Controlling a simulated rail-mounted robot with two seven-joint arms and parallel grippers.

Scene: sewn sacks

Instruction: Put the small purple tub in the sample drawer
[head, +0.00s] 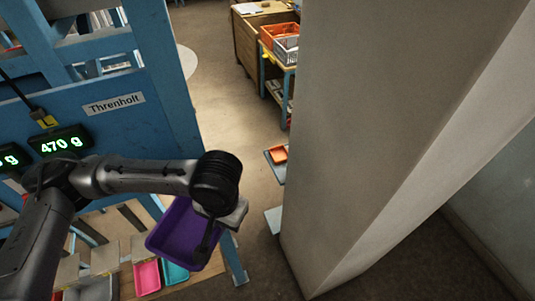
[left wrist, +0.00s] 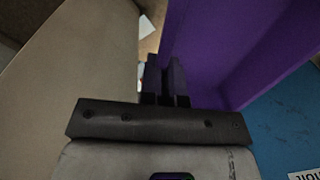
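The purple tub (head: 172,232) hangs tilted in the air in front of the blue frame in the head view. My left gripper (head: 207,243) is at its right side, with its fingers closed on the tub's wall. In the left wrist view the two fingers (left wrist: 166,80) are close together against the purple tub (left wrist: 225,50), which fills the upper right. Part of the tub is hidden behind my arm in the head view. I cannot make out a sample drawer in either view. My right gripper is not in view.
A large pale pillar (head: 390,120) blocks the right. A blue panel (head: 135,125) with a "Threnholt" label and a 470 g display (head: 60,144) stands left. Pink (head: 147,278) and teal (head: 176,273) tubs sit below. A wooden cabinet (head: 250,40) stands beyond open floor.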

